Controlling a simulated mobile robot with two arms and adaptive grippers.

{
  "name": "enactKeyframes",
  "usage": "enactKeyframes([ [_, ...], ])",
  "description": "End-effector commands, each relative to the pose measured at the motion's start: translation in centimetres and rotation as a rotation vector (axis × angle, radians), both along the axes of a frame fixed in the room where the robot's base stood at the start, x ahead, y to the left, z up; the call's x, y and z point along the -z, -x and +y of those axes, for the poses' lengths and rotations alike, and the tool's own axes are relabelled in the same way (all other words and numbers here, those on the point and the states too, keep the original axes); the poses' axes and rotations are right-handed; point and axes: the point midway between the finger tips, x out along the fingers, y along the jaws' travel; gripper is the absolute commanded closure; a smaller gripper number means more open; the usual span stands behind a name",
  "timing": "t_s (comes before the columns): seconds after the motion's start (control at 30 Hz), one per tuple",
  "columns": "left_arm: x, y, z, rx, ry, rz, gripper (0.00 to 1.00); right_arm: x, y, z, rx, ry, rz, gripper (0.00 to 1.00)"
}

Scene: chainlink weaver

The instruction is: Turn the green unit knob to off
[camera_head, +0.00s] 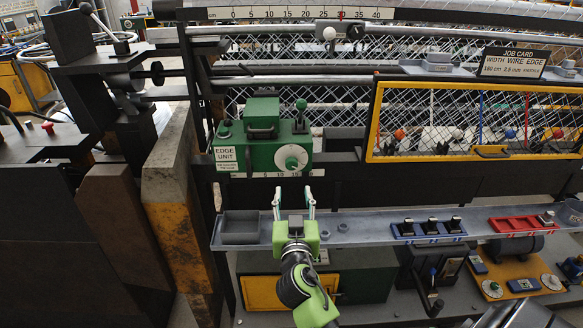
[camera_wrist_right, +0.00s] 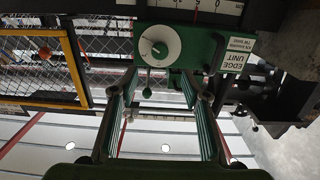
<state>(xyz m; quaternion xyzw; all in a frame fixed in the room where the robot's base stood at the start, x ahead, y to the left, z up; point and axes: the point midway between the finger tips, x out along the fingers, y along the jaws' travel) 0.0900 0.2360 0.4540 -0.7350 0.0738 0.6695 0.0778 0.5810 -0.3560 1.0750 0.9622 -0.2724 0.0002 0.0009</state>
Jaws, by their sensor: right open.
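The green edge unit (camera_head: 262,140) is mounted on the machine's rail, with a white label reading EDGE UNIT. Its knob (camera_head: 291,158) is a round white dial with a small dark-green centre, low on the right of its front face. The knob also shows in the right wrist view (camera_wrist_right: 159,46), upside down, beyond the fingers. My right gripper (camera_head: 294,192) is open and empty, just below and in front of the knob, apart from it. The dial's markings are too small to read. My left gripper is in neither view.
A grey shelf (camera_head: 370,232) runs below the unit, with an open grey bin (camera_head: 240,228), a blue tray (camera_head: 428,231) and a red tray (camera_head: 520,225). A yellow-framed mesh guard (camera_head: 372,125) stands right of the unit. A green ball-topped lever (camera_head: 301,105) rises from the unit.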

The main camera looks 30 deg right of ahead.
Motion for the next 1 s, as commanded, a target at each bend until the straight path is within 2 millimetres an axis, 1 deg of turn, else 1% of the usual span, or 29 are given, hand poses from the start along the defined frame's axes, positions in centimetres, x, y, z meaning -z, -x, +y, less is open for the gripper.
enactKeyframes([
  [0.03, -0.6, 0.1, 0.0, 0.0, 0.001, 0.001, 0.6, -0.4, -0.7, -0.5, 0.0, 0.004, 0.0, 0.57],
  [0.23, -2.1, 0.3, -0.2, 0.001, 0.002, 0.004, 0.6, -0.7, -4.2, -2.6, 0.0, 0.003, -0.002, 0.57],
  [0.4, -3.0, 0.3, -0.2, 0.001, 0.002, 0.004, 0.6, -0.4, -7.0, -4.3, -0.001, 0.003, 0.001, 0.57],
  [0.6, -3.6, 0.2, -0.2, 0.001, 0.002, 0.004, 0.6, -0.3, -9.6, -5.8, -0.001, 0.001, 0.0, 0.57],
  [0.8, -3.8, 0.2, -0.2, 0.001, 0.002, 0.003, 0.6, -0.1, -10.7, -6.5, -0.002, 0.0, 0.0, 0.57],
  [1.0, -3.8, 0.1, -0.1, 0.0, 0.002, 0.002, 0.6, -0.1, -10.9, -6.6, -0.002, -0.001, -0.001, 0.57],
])
